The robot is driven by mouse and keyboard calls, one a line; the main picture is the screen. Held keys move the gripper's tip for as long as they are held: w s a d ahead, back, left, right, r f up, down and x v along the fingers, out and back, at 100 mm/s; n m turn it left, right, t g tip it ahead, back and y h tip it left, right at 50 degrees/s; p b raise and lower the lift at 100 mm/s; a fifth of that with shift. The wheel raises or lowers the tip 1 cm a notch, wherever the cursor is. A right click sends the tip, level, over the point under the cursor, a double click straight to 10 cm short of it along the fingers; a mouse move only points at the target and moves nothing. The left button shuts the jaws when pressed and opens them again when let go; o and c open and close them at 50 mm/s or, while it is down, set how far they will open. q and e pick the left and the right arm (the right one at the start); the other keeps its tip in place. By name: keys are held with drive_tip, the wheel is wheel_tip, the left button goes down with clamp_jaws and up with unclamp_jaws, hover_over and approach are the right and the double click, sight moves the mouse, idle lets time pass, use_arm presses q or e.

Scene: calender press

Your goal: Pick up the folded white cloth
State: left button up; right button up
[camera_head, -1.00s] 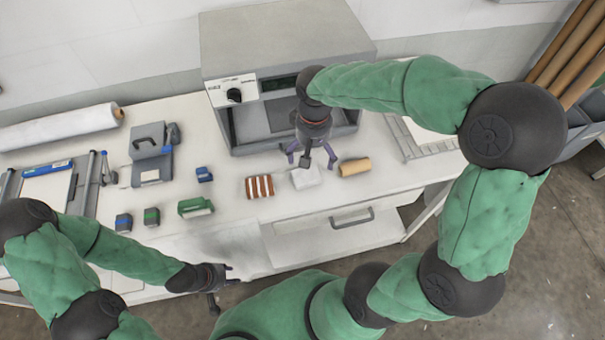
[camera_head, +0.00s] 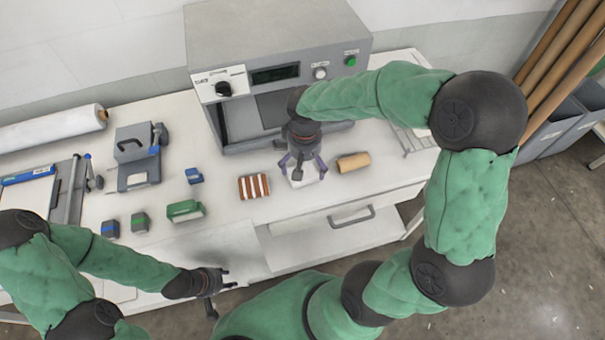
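The folded white cloth (camera_head: 310,178) lies on the white table in front of the grey press, partly hidden under my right gripper. My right gripper (camera_head: 302,173) points down directly over it, with its fingers spread around the cloth's upper part. Whether the fingers touch the cloth cannot be told. My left gripper (camera_head: 222,297) is at the table's front edge, lower in the picture, with its fingers apart and empty, away from the cloth.
A brown-and-white striped block (camera_head: 254,186) lies left of the cloth, and a tan roll (camera_head: 353,162) lies close on its right. The grey press (camera_head: 285,50) stands behind. A green block (camera_head: 185,210) and a blue block (camera_head: 194,175) are farther left.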

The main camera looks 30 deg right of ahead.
wheel_tip(320, 180, down, 5)
drive_tip(key=shift+a+r+b, duration=0.1)
drive_tip(key=shift+r+b, duration=0.1)
drive_tip(key=shift+b, duration=0.4)
drive_tip(key=c, duration=1.2)
drive_tip(key=shift+r, duration=0.1)
